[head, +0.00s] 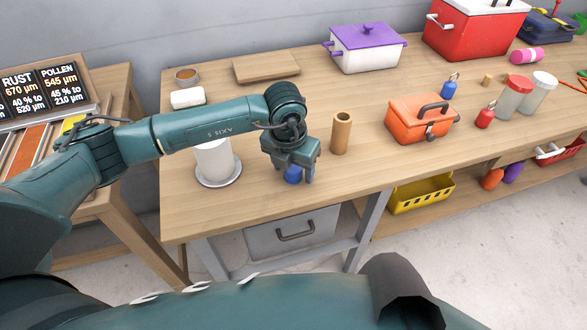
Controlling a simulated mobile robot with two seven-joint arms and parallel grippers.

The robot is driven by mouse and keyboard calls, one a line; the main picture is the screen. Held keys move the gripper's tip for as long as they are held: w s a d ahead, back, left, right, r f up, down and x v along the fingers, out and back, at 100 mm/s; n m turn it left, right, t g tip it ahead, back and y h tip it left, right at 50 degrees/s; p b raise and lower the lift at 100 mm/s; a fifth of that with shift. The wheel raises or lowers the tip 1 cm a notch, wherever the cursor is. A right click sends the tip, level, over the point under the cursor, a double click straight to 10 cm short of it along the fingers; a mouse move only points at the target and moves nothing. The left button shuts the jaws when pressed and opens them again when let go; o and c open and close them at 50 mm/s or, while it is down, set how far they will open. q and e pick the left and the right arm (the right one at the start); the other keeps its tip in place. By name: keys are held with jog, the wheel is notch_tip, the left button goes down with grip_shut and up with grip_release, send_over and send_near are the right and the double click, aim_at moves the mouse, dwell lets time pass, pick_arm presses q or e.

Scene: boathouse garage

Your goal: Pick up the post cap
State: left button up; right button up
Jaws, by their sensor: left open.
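My left gripper (294,174) points down over the front part of the wooden workbench (230,222). Its fingers are open, one on each side of a small round blue object (293,176). This blue object may be the post cap; most of it is hidden by the gripper, so I cannot tell for sure. I cannot tell whether the fingers touch it. My right gripper is not in view.
A tan cylinder (341,133) stands close to the right of the gripper. A white cylinder (213,158) on a grey plate (219,182) stands to its left. An orange toolbox (418,122) is further right. A purple-lidded white box (367,54) stands behind.

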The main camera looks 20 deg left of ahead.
pick_arm(q)
jog(key=c, duration=1)
